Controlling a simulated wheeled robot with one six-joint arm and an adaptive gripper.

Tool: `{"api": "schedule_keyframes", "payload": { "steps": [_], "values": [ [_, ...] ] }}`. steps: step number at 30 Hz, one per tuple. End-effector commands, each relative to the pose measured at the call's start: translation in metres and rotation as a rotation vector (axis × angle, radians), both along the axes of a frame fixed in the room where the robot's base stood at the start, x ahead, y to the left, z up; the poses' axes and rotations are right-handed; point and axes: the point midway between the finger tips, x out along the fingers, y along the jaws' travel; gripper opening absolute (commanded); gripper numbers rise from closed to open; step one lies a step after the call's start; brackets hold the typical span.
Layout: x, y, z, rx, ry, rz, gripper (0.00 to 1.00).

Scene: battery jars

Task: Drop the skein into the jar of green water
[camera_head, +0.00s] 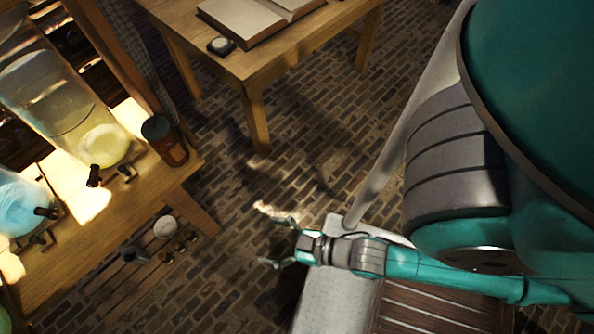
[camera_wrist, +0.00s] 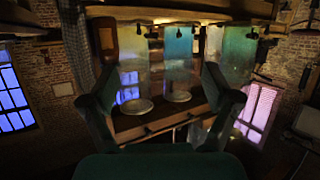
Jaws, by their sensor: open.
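My gripper (camera_head: 280,242) is open and empty over the brick floor, to the right of the jar table in the head view. Its spread fingers also show in the wrist view (camera_wrist: 160,82), with the jars beyond and apart from them. The wrist picture looks upside down. A large glass jar with pale yellow liquid (camera_head: 75,115) and a jar with bright blue liquid (camera_head: 18,205) stand on the table, each with a dark tap. A greenish jar (camera_wrist: 240,48) shows at the right of the row in the wrist view. I cannot make out a skein.
The wooden jar table (camera_head: 110,220) also bears a brown bottle (camera_head: 165,140) near its right corner. Another wooden table (camera_head: 240,68) at the top holds an open book (camera_head: 250,18) and a small round object (camera_head: 221,45). Open brick floor (camera_head: 290,130) lies between the tables and my arm.

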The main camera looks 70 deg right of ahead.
Motion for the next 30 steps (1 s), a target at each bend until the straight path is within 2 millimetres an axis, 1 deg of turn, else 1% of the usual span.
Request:
{"api": "schedule_keyframes", "payload": {
  "steps": [1, 3, 6, 10, 12, 15, 30],
  "values": [
    [-0.018, -0.005, 0.011, 0.004, -0.004, -0.016, 0.88],
    [-0.036, -0.009, 0.026, 0.01, -0.019, -0.034, 0.88],
    [-0.057, -0.014, 0.048, 0.013, -0.039, -0.059, 0.88],
    [-0.075, -0.018, 0.071, 0.019, -0.06, -0.084, 0.88],
    [-0.081, -0.019, 0.079, 0.02, -0.068, -0.093, 0.88],
    [-0.084, -0.02, 0.084, 0.02, -0.074, -0.1, 0.88],
    [-0.085, -0.02, 0.085, 0.02, -0.075, -0.1, 0.88]
  ]
}}
